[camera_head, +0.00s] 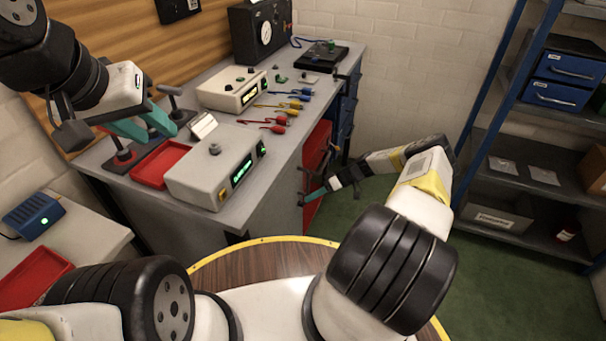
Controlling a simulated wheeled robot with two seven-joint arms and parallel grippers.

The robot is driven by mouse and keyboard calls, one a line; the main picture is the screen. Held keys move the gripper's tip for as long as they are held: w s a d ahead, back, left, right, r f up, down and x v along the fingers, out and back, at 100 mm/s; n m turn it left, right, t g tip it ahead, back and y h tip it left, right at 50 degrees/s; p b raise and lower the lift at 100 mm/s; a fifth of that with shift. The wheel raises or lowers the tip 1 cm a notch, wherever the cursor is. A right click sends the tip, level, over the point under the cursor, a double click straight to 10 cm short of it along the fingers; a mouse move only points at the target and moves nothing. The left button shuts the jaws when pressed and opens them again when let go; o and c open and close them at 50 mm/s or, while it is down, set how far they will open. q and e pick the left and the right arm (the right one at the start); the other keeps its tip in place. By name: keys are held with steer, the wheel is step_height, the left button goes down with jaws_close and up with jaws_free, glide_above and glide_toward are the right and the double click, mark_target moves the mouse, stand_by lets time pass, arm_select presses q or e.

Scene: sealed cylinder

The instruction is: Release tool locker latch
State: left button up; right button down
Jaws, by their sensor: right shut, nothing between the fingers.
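A red locker front (317,154) sits under the far part of the grey workbench, below its right edge. I take it to be the tool locker. A small dark handle-like part shows close to it, but I cannot make out the latch clearly. My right gripper (312,196) is in front of the lower part of the red front, with its teal fingers shut and empty. I cannot tell whether it touches the front. My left gripper (160,134) is above the left part of the bench, far from the locker, with its teal fingers apart and empty.
The bench (210,130) holds a grey display box (215,172), a red tray (160,166), a cream meter (232,90) and coloured leads. Blue drawers (347,105) stand beyond the locker. A blue-framed shelf (480,165) is at right. Green floor (375,205) lies open between.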

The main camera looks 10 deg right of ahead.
steer(key=shift+w+d+f, duration=0.1)
steer(key=shift+w+f, duration=0.1)
steer(key=shift+f, duration=0.45)
stand_by(0.3)
steer(key=shift+f, duration=0.8)
steer(key=shift+s, duration=0.1)
stand_by(1.1)
